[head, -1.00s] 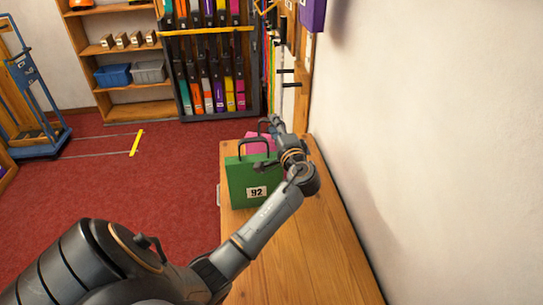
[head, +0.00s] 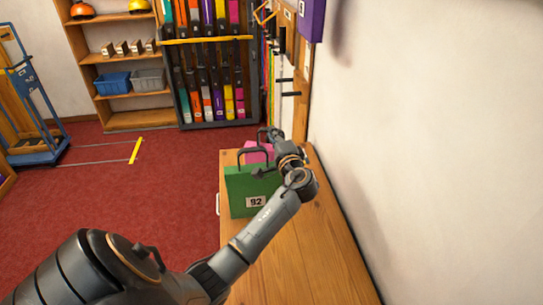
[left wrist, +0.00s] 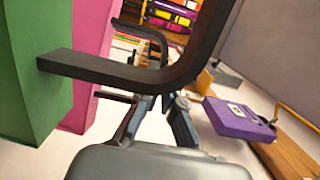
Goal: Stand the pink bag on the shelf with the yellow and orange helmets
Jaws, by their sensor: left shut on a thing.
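The pink bag (head: 257,154) stands on the wooden bench behind the green bag (head: 250,190) labelled 92. My left gripper (head: 272,137) is at the pink bag's dark handle, shut on it; the arm partly covers the bag. In the left wrist view the pink bag (left wrist: 92,50) is beside the green bag (left wrist: 30,60), whose dark handle crosses in front of my left gripper (left wrist: 163,100). The orange helmet (head: 82,11) and yellow helmet (head: 139,6) sit on the upper board of the shelf (head: 112,17) at the back left. My right gripper is out of view.
The bench (head: 300,250) runs along the white wall at right. A purple bag (head: 312,18) hangs on the wall; a rack (head: 215,85) of colourful cases stands beside the shelf. A blue trolley (head: 40,150) is at left.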

